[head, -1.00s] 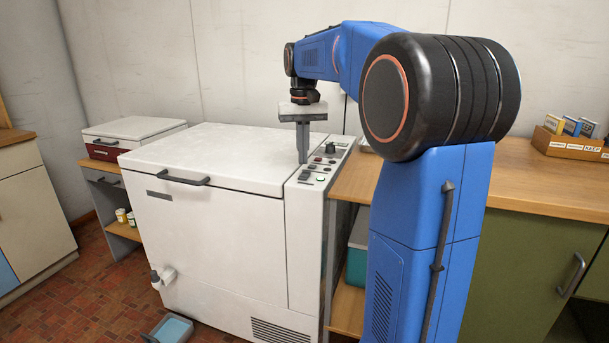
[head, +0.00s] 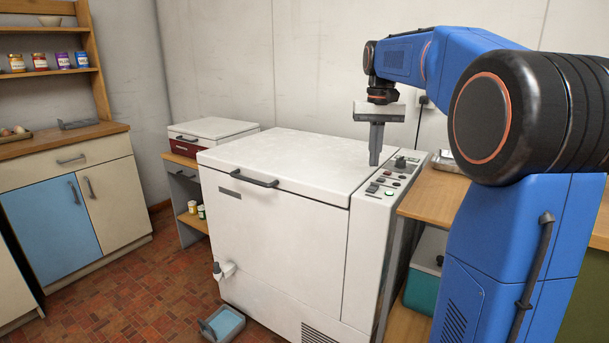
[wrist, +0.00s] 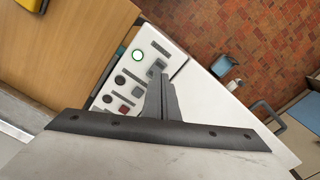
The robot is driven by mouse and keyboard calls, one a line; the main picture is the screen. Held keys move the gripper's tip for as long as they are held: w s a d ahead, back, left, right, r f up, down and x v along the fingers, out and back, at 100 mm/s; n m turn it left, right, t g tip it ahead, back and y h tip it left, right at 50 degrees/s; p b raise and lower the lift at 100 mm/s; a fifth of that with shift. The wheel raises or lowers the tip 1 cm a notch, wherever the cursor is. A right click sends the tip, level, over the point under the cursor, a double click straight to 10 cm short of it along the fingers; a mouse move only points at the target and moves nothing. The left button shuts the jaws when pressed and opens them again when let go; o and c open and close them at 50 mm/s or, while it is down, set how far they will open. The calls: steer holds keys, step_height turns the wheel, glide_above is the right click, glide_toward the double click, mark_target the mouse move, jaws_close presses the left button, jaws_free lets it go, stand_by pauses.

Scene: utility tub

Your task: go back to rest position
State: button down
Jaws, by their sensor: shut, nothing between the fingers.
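My gripper (head: 375,160) points straight down over the right side of the white utility tub (head: 270,240), beside its control panel (head: 392,185). Its fingers are together with nothing between them. In the wrist view my gripper (wrist: 160,75) shows in front of the panel (wrist: 130,85), where a green light glows. The tub's lid (head: 285,160) is down. I cannot tell whether the fingertips touch the tub's top.
A wooden counter (head: 432,195) adjoins the tub on the right, with a teal box (head: 425,275) below. A blue tray (head: 222,323) lies on the floor under the tub's spout (head: 222,269). Cabinets (head: 60,200) stand at the left; the floor between is clear.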

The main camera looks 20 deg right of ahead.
steer(key=s+a+f+n+t, duration=0.1)
steer(key=s+a+f, duration=0.4)
steer(key=s, duration=0.5)
steer(key=s+a+f+n+t, duration=0.2)
steer(key=s+a+f, duration=0.3)
steer(key=s+f, duration=0.3)
steer(key=s+a+f+n+t, duration=0.1)
steer(key=s+a+f, duration=0.4)
steer(key=s, duration=0.7)
step_height(320, 180, down, 3)
steer(key=shift+s+a+r+t, duration=0.15)
steer(key=shift+a+r+t, duration=0.05)
steer(key=shift+a+t, duration=0.2)
